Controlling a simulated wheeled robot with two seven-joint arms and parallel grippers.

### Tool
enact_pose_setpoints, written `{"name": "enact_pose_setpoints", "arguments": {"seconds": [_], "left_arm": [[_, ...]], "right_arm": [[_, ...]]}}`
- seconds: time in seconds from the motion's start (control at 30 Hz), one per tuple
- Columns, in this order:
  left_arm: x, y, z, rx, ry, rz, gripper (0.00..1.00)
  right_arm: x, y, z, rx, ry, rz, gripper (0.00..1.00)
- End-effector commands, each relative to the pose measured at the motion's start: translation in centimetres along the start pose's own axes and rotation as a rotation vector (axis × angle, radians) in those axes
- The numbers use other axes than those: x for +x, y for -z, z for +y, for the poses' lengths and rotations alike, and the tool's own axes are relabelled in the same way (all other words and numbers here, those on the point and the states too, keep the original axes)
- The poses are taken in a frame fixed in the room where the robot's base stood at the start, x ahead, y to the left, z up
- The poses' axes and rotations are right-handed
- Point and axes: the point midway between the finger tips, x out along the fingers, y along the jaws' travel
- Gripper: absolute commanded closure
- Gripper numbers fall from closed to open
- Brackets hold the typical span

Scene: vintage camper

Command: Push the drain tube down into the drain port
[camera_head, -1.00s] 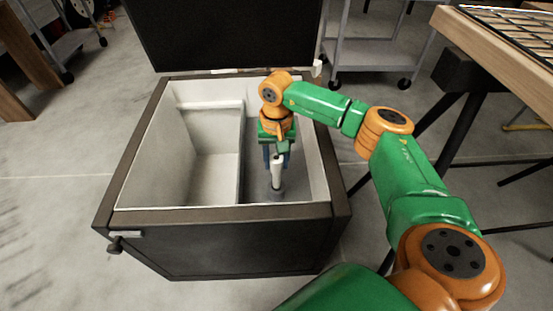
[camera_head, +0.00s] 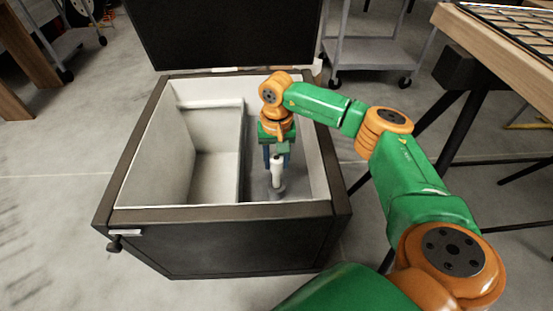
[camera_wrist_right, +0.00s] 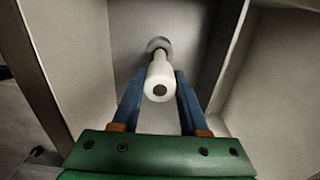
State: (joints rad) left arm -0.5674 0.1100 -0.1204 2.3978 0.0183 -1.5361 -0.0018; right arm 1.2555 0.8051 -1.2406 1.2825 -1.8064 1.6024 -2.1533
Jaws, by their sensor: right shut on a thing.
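The white drain tube (camera_head: 276,172) stands upright in the right compartment of the open chest (camera_head: 222,217). In the right wrist view the tube (camera_wrist_right: 159,80) shows its round end with a dark hole facing the camera. Its far end meets a grey ring, the drain port (camera_wrist_right: 159,45), on the compartment floor. The port (camera_head: 275,193) also shows at the tube's foot in the head view. My right gripper (camera_head: 277,160) reaches down into the compartment with its blue fingers shut on the tube, one on each side. How deep the tube sits is hidden. My left gripper is not in view.
A divider (camera_head: 241,155) separates the compartments; the left one is empty. The chest's dark lid (camera_head: 230,35) stands open at the back. A grey cart (camera_head: 375,45) is behind, and a wooden-topped table (camera_head: 510,40) is at the right.

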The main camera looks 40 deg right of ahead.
Motion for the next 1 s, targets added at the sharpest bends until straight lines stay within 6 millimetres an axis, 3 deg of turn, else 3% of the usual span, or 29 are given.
{"name": "enact_pose_setpoints", "arguments": {"seconds": [1.0], "left_arm": [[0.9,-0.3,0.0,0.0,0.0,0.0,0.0]], "right_arm": [[1.3,0.0,0.0,0.0,0.0,0.0,1.0]]}}
